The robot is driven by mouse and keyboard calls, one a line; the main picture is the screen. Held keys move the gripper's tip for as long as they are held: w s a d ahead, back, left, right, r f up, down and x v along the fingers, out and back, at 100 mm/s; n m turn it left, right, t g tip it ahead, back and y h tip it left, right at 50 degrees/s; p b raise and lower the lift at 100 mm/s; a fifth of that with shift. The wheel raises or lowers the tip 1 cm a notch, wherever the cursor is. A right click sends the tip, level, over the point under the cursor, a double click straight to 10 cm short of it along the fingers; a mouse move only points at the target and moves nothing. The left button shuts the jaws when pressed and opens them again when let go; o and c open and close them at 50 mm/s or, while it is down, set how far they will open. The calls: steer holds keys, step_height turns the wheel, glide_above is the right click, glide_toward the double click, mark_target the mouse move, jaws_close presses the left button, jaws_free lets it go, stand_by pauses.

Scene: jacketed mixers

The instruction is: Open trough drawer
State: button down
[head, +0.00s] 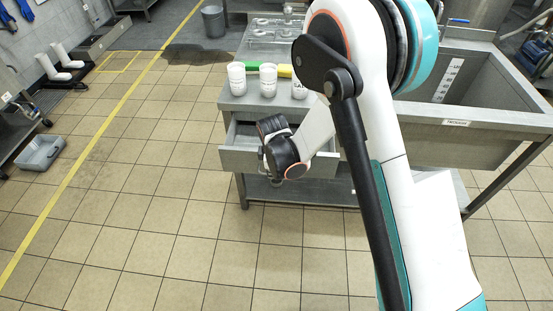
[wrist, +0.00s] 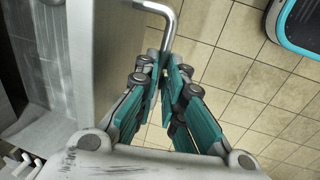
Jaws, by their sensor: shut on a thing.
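The grey metal drawer (head: 237,160) under the left end of the steel trough table (head: 400,113) is pulled part-way out, with a strip of its inside showing in the head view. In the wrist view its front panel (wrist: 97,50) runs down the left side, with the grey inside beyond it. A bent metal bar handle (wrist: 170,22) stands off the panel. My gripper (wrist: 167,66) is shut on this handle. In the head view my wrist hangs in front of the drawer and hides part of its front and the handle.
White cups (head: 268,80) and green and yellow items (head: 252,66) stand on the table above the drawer. The deep trough basin (head: 465,75) is on the right. A lower shelf (head: 310,192) lies beneath. The tiled floor (head: 150,220) in front and left is clear.

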steer(key=shift+s, duration=1.65)
steer(key=c, duration=1.7)
jaws_free()
steer(key=r, duration=0.4)
steer(key=s+r, duration=0.1)
steer(key=r, duration=0.3)
steer(key=s+r, duration=0.1)
steer(key=r, duration=0.2)
steer(key=shift+s+r, duration=0.15)
steer(key=shift+r, duration=0.25)
